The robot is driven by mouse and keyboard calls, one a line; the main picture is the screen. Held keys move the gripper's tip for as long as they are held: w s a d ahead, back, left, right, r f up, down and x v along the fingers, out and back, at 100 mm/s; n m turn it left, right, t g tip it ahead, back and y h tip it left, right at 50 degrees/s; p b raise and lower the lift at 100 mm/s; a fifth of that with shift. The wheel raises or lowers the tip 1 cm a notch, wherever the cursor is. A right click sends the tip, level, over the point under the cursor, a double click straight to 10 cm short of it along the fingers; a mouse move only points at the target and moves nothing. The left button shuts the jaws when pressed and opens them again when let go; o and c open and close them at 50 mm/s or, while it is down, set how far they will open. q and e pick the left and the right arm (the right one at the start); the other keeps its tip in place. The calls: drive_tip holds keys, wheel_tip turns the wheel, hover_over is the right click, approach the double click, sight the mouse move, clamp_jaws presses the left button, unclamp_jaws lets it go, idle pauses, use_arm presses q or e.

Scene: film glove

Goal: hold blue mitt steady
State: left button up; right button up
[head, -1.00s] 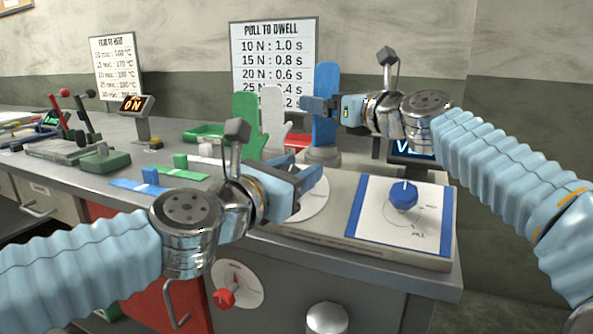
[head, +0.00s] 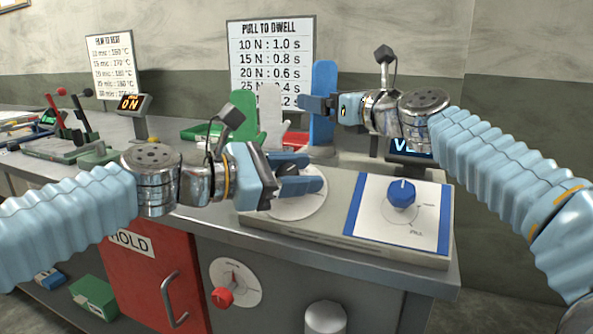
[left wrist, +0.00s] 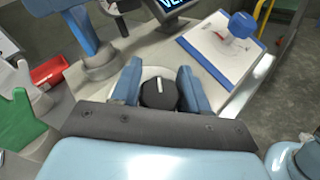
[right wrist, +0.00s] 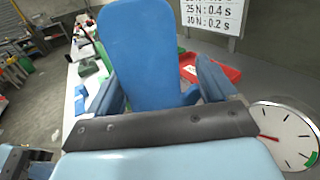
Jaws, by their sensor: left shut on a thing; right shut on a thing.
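The blue mitt (head: 323,90) is a flat upright blue shape with a thumb, standing on a grey base. My right gripper (head: 318,106) is shut on it from the right. The mitt also fills the middle of the right wrist view (right wrist: 145,50), between the two blue fingers. My left gripper (head: 308,173) is low over a white round dial (head: 300,208) in front of the mitt. In the left wrist view its fingers are shut on a black knob (left wrist: 158,93) with a white mark.
White (head: 270,112) and green (head: 244,115) mitts stand left of the blue one. A blue knob (head: 401,193) sits on a white panel to the right. A red tray (right wrist: 215,70) lies behind. A round gauge (right wrist: 285,135) shows in the right wrist view.

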use_arm(q)
drive_tip(key=m+g, duration=0.6)
drive_tip(key=shift+s+d+f, duration=0.1)
drive_tip(key=shift+s+f, duration=0.1)
drive_tip(key=shift+s, duration=0.05)
drive_tip(key=m+g+y, duration=0.1)
drive_tip(key=m+g, duration=0.1)
drive_tip(key=s+m+g+y, duration=0.1)
drive_tip(key=m+g, duration=0.2)
drive_tip(key=shift+f+y, duration=0.2)
drive_tip(key=shift+y, duration=0.1)
drive_tip(key=o, duration=1)
drive_tip(key=shift+c, duration=0.2)
